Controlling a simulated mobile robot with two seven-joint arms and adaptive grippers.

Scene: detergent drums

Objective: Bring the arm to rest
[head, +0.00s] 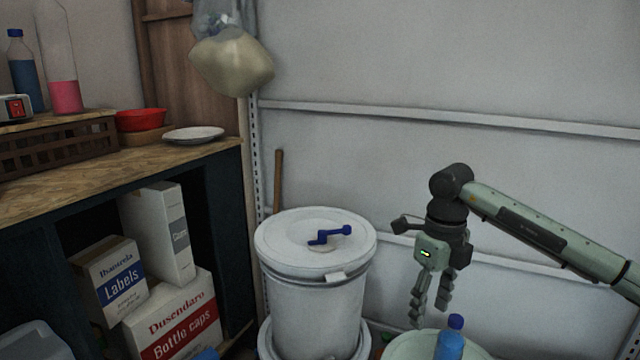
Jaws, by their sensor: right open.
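My right arm (545,237) reaches in from the right edge of the head view. My right gripper (429,304) hangs from it pointing down, with its fingers apart and nothing between them. It is above the back-left rim of a pale round container (405,347) and to the left of a blue bottle (449,346). Whether the fingertips touch the rim I cannot tell. My left gripper is not in view.
A white lidded drum (312,315) with a blue crank (330,236) stands left of the gripper. A wooden-topped shelf (100,175) with boxes beneath fills the left side. A bag (232,62) hangs at the top. The wall above the arm is clear.

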